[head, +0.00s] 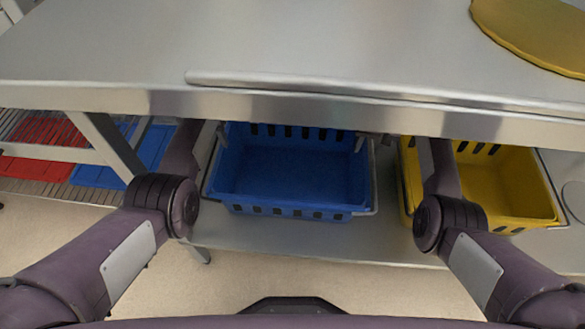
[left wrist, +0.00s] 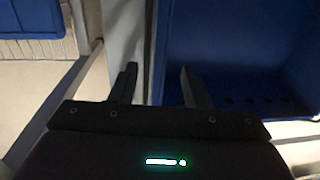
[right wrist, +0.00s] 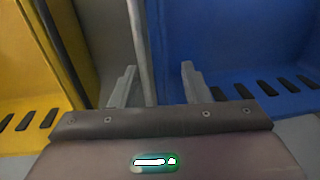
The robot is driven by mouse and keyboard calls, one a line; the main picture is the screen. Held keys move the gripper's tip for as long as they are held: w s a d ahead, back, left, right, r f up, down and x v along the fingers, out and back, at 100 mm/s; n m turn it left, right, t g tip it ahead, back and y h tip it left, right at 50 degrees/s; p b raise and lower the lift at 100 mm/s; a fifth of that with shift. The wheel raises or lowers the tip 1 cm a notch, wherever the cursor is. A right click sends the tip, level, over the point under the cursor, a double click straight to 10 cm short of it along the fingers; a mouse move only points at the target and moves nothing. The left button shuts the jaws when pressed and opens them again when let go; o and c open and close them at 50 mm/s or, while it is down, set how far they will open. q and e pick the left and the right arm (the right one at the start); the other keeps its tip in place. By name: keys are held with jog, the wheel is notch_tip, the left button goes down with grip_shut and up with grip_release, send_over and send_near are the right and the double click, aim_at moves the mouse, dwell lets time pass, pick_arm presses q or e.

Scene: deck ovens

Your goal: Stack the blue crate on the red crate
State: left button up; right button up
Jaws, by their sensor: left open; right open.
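The blue crate (head: 290,170) sits upright on the lower shelf under the steel table, with a grey bar handle at each end. My left gripper (head: 222,131) is at its left end, partly hidden by the table edge; in the left wrist view its open fingers (left wrist: 158,88) appear on either side of the crate's end bar. My right gripper (head: 372,137) is at the right end; in the right wrist view its open fingers (right wrist: 158,85) point along the grey bar beside the blue wall. Neither grips anything.
A yellow crate (head: 505,185) stands right of the blue one on the same shelf (head: 300,236). The steel tabletop (head: 270,45) overhangs both crates closely. A wire rack with flat red and blue pieces (head: 150,150) is at left. Floor in front is clear.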

aim_at(224, 159)
pick_arm(q)
jog(key=f, duration=0.6)
jog(key=d+f, duration=0.1)
jog(key=f, duration=0.2)
jog(key=shift+s+f, duration=0.1)
jog(key=shift+f, duration=0.2)
pick_arm(e)
jog(key=f, duration=0.6)
jog(key=shift+a+f, duration=0.15)
jog(key=shift+a, duration=0.15)
pick_arm(q)
jog(key=shift+c, duration=0.4)
pick_arm(e)
jog(key=shift+c, duration=0.4)
pick_arm(q)
jog(key=c, duration=0.7)
pick_arm(e)
jog(key=c, duration=0.7)
pick_arm(q)
jog(key=shift+d, duration=0.1)
grip_shut()
pick_arm(e)
jog(key=shift+a, duration=0.1)
grip_shut()
pick_arm(q)
jog(key=shift+d, duration=0.1)
pick_arm(e)
jog(key=shift+a, duration=0.1)
